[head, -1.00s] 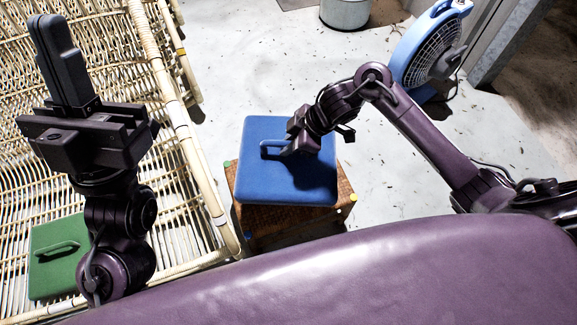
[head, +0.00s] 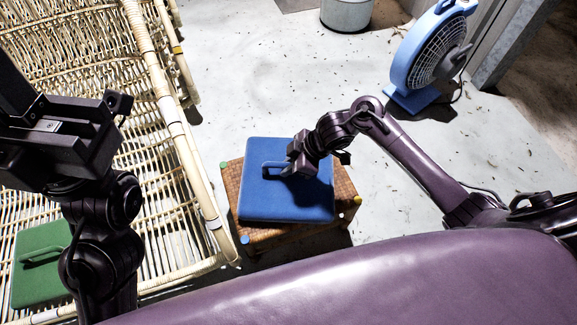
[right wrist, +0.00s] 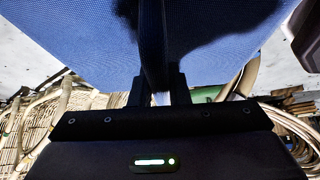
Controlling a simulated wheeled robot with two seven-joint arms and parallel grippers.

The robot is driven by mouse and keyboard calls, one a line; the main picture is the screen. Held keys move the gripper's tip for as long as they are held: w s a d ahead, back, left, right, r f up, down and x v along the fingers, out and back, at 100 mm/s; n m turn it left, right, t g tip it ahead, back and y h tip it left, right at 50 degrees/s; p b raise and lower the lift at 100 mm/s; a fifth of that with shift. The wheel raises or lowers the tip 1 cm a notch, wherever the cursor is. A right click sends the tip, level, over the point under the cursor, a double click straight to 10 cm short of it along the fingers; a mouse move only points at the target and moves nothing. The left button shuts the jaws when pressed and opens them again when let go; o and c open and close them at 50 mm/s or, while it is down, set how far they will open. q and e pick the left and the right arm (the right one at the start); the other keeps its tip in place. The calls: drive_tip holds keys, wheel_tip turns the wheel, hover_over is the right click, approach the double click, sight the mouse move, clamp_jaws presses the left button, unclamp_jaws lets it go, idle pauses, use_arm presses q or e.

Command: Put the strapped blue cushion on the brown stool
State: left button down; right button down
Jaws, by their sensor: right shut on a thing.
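The square blue cushion (head: 262,200) lies flat over the brown woven stool (head: 285,235), whose coloured corners show around it. Its back edge reaches past the stool's back edge in the head view. I cannot tell whether it touches the stool top. My right gripper (head: 290,170) is shut on the cushion's blue strap (head: 272,165). In the right wrist view the dark strap (right wrist: 152,45) runs into the jaws, with the blue cushion (right wrist: 75,45) beyond. My left gripper (head: 15,90) is empty above the rattan seat, its fingers together and partly cut off by the frame.
A rattan bench (head: 165,130) fills the left side, with a green strapped cushion (head: 40,275) on it. A blue fan (head: 430,60) stands at the back right, a grey bin (head: 345,15) at the back. The floor behind the stool is clear.

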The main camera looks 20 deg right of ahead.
drive_tip(key=c, duration=1.4)
unclamp_jaws()
